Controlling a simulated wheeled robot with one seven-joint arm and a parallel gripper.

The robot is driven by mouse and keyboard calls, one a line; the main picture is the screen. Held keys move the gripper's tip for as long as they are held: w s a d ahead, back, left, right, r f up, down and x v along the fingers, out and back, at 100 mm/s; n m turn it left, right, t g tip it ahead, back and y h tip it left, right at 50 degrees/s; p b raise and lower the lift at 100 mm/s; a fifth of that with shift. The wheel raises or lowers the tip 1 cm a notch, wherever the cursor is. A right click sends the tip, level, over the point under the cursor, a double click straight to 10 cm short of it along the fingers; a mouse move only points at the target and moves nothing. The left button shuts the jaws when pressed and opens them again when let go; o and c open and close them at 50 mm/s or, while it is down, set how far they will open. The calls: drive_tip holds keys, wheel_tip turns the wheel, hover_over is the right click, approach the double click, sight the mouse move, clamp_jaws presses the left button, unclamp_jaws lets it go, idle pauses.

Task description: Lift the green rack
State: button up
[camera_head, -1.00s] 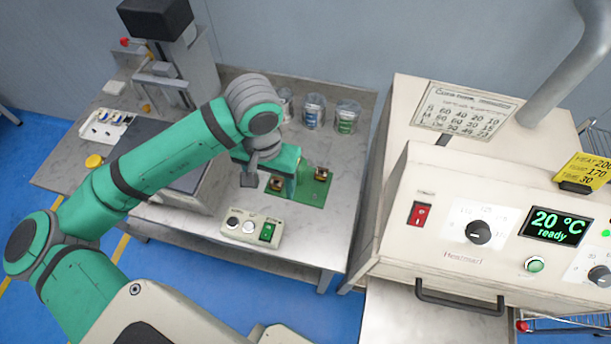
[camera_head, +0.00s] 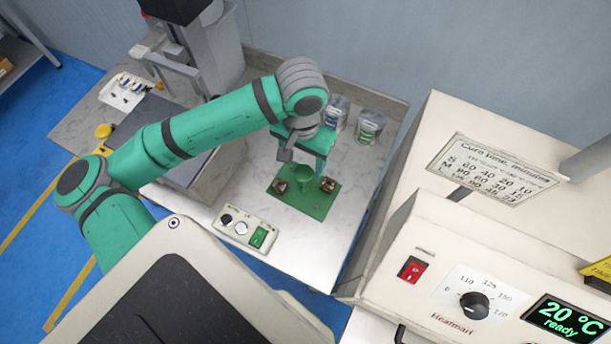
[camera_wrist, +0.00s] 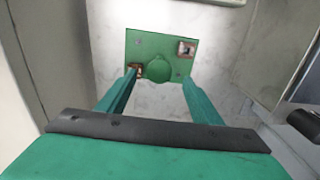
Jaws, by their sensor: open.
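The green rack (camera_head: 314,203) lies on the marble-look bench top. It is a flat green plate with a round green part in its middle and two small copper-and-dark pieces, one on each side. In the wrist view the rack (camera_wrist: 150,46) is beyond the fingertips, with the round part between them in the picture. My gripper (camera_wrist: 157,76) is open and empty, with two green fingers spread apart. In the head view my gripper (camera_head: 308,165) is above the rack's far side and hides part of that edge.
A control box (camera_head: 243,229) with a green switch stands at the bench's front. A large cream oven (camera_head: 440,240) reading 20 °C stands to the right. A tray of small parts (camera_head: 130,93) lies at the back left.

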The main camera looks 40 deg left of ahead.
sight(304, 172)
wheel_tip(304, 172, down, 2)
drive_tip(key=shift+s+d+f, duration=0.1)
drive_tip(key=shift+s+d, duration=0.05)
drive_tip(key=shift+w+f, duration=0.15)
drive_tip(key=shift+f, duration=1.1)
drive_tip(key=shift+w+f, duration=0.1)
drive_tip(key=shift+f, duration=1.1)
clamp_jaws()
drive_tip(key=shift+r, duration=0.15)
